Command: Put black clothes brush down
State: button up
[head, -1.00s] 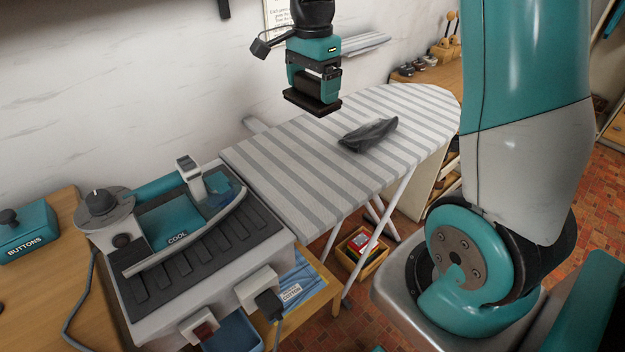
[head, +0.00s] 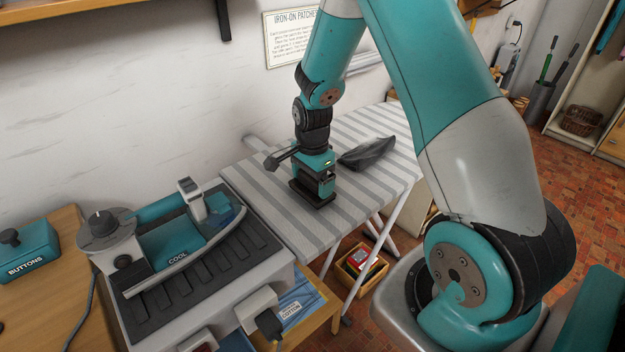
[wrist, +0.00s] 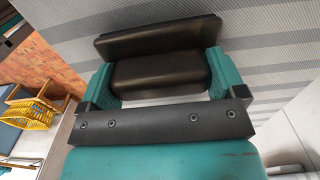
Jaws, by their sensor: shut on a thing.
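The black clothes brush (head: 311,198) is between the jaws of my gripper (head: 314,180) at the left part of the ironing board (head: 290,227). In the wrist view the brush (wrist: 160,75) fills the space between the two teal fingers of my gripper (wrist: 162,82), which is shut on it. The brush lies flat, at or just above the striped cover. I cannot tell whether its underside touches the board.
A dark grey cloth bundle (head: 367,153) lies on the board, right of my gripper. The ironing station marked COOL (head: 180,250) stands at the left. A wooden crate (head: 359,268) is below the board. Bare striped cover lies around the brush.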

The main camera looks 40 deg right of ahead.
jog(key=shift+f, duration=0.35)
jog(key=shift+f, duration=0.2)
jog(key=o, duration=0.6)
jog(key=shift+r, duration=0.15)
